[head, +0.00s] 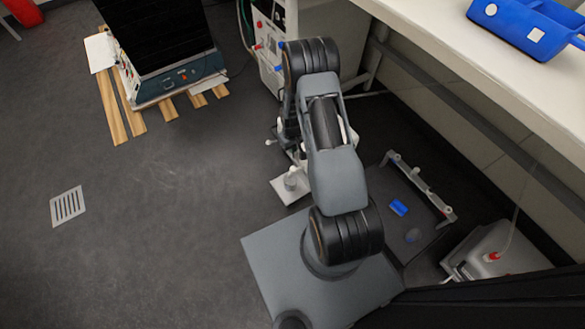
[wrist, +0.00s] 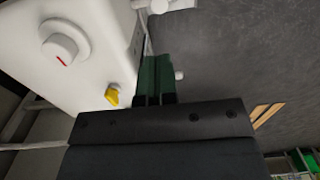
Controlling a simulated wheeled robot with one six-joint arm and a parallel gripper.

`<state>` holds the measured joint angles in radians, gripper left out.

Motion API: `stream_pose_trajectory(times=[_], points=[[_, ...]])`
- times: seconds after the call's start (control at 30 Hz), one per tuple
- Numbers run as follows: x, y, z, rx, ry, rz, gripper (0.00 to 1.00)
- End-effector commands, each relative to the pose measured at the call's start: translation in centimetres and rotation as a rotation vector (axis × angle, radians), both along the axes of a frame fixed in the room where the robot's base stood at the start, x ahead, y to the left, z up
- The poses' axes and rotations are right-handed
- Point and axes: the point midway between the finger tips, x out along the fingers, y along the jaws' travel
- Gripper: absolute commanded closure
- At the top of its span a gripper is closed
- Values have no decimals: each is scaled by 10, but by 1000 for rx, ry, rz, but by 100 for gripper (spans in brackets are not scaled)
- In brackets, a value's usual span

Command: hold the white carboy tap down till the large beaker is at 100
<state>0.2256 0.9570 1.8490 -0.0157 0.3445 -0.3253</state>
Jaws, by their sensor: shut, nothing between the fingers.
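My gripper (wrist: 155,62) shows in the wrist view as two green fingers, closed together with nothing between them. It is beside a white housing (wrist: 95,30) with a round white knob (wrist: 60,48) and a small yellow knob (wrist: 112,95). A white fitting (wrist: 168,5) is cut off at the top edge, beyond the fingertips; I cannot tell if it is the carboy tap. In the head view my arm hides most of what is around the gripper. A small pale vessel (head: 292,180) stands on a white plate there; I cannot tell whether it is the large beaker. No level reading is legible.
A white bench (head: 500,75) runs along the right with a blue rack (head: 530,25). A dark unit (head: 155,35) stands on wooden slats at the upper left.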

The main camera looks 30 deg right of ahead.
Motion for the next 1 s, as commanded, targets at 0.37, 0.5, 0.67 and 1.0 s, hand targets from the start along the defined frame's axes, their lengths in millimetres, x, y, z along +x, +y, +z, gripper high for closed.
stream_pose_trajectory(times=[0.37, 0.5, 0.67, 1.0], points=[[0, 0, -4, 0, 1, 0, 100], [-1, 0, -20, 1, 3, 0, 100], [-2, 0, -51, 1, 4, 0, 100], [-2, 0, -111, 1, 2, 0, 100]])
